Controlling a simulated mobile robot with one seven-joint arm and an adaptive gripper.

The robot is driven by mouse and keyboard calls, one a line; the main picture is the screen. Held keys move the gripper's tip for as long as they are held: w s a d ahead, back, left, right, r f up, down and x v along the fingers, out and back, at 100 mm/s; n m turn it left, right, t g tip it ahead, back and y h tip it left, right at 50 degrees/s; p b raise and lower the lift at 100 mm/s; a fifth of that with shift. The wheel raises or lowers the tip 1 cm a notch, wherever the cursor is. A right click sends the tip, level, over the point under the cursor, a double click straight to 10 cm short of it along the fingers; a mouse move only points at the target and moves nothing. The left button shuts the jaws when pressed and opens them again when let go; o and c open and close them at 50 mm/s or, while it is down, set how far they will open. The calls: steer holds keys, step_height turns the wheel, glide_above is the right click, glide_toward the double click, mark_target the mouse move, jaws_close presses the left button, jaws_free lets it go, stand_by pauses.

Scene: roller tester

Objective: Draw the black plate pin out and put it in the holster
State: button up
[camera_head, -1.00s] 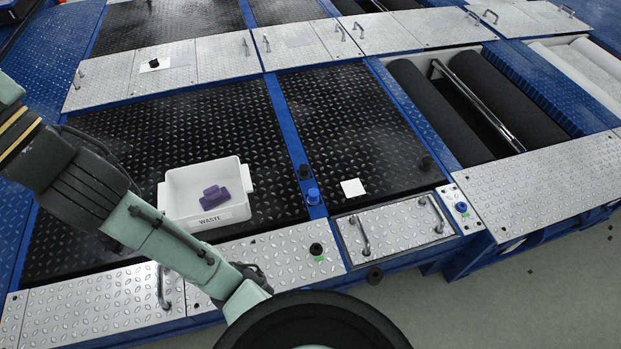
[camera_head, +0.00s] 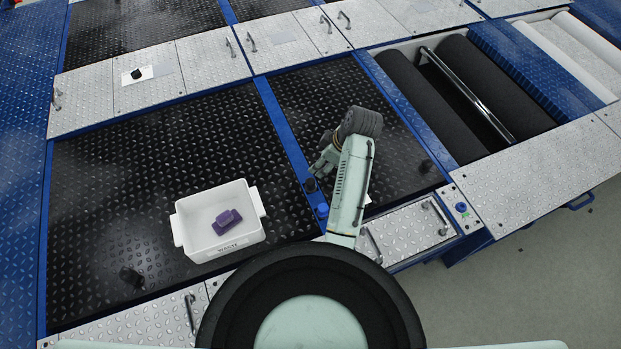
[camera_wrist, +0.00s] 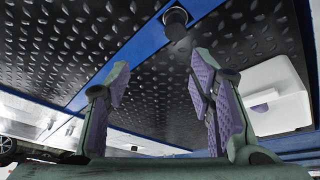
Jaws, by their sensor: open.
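A black pin (camera_head: 310,185) with a round head stands on the blue beam between two black tread plates. It also shows at the top of the wrist view (camera_wrist: 177,22). My gripper (camera_head: 318,170) is beside and above this pin, apart from it. In the wrist view my gripper's purple-padded fingers (camera_wrist: 160,72) are spread with nothing between them, and the pin lies beyond their tips. I cannot make out which part is the holster.
A white WASTE bin (camera_head: 190,247) holding a purple block (camera_head: 227,222) stands on the left tread plate. A silver handled cover (camera_head: 410,232) and black rollers (camera_head: 470,85) lie to the right.

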mark_target(312, 182)
steer(key=shift+g, duration=0.4)
steer(key=shift+s+d+f+p+x, duration=0.15)
steer(key=shift+s+p+x, duration=0.15)
steer(key=shift+x, duration=1.55)
steer(key=shift+s+d+f+p+x, duration=0.1)
steer(key=shift+s+p+x, duration=0.25)
steer(key=shift+x, duration=1.55)
steer(key=shift+s+d+f+p+x, duration=0.15)
steer(key=shift+s+p+x, duration=0.15)
steer(key=shift+x, duration=1.55)
steer(key=shift+r, duration=0.15)
steer(key=shift+c, duration=0.6)
jaws_close()
